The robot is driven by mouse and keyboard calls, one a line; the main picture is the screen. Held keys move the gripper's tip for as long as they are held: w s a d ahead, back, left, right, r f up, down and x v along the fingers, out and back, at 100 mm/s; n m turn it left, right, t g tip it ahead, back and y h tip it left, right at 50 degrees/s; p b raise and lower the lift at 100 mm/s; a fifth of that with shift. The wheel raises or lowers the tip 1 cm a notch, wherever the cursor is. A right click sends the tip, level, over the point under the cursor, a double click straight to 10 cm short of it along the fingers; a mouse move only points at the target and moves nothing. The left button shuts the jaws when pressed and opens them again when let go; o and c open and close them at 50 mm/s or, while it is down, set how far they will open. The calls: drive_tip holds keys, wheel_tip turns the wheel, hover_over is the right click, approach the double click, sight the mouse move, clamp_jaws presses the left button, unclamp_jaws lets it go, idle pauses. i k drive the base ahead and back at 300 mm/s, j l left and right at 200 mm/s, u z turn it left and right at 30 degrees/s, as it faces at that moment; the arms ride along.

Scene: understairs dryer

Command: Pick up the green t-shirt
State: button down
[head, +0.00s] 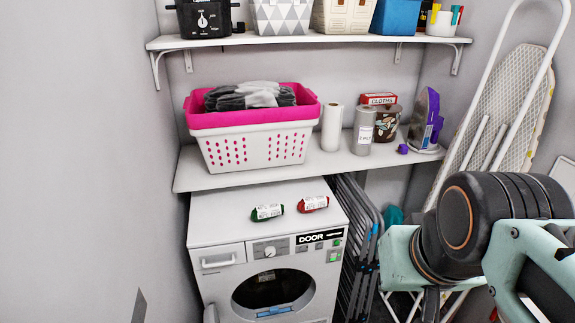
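A small dark green rolled bundle with a white printed label (267,212) lies on top of the white dryer; it looks like the green t-shirt, rolled up. A similar red bundle (313,204) lies just to its right, a small gap apart. My arm reaches in from the right side, in front of the folded things there, well to the right of the green bundle. The fingers of my gripper do not show; the arm's end runs out of the picture at the bottom right.
The white dryer (217,228) has its round door facing front. A shelf (227,181) close above it holds a pink-rimmed basket (257,138), a paper roll (332,128) and tins. A higher shelf (300,39) holds boxes. Folded racks (360,235) and an ironing board (508,100) stand right.

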sight(261, 213)
drive_tip(key=i+l+u, duration=0.15)
drive_tip(key=u, duration=0.2)
drive_tip(key=i+l+u, duration=0.6)
drive_tip(key=u, duration=0.15)
